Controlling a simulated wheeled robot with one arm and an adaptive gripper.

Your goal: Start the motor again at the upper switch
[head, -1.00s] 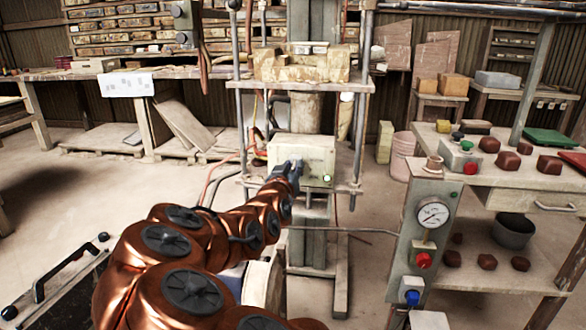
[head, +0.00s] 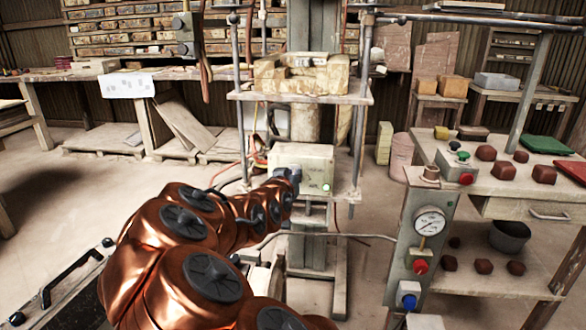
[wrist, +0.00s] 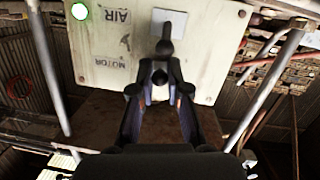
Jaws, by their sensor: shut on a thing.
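A pale control box (head: 312,158) hangs on the press column, with a lit green lamp (head: 326,187) at its lower right. In the wrist view the panel (wrist: 100,40) is upside down, with the labels AIR (wrist: 118,16) and MOTOR (wrist: 110,60) and the lit lamp (wrist: 80,11). A dark switch lever (wrist: 166,36) stands beside the labels in front of a white plate. My gripper (wrist: 160,74) is shut on a dark lever knob level with the MOTOR label; the fingers hide its base. In the head view my gripper (head: 290,175) is at the box's face.
Metal rods (head: 358,140) flank the box, and a shelf (head: 300,97) with a block mould is above it. A gauge post (head: 405,258) with red and blue knobs stands right, before a table (head: 465,175) with brown tiles. Open floor lies left.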

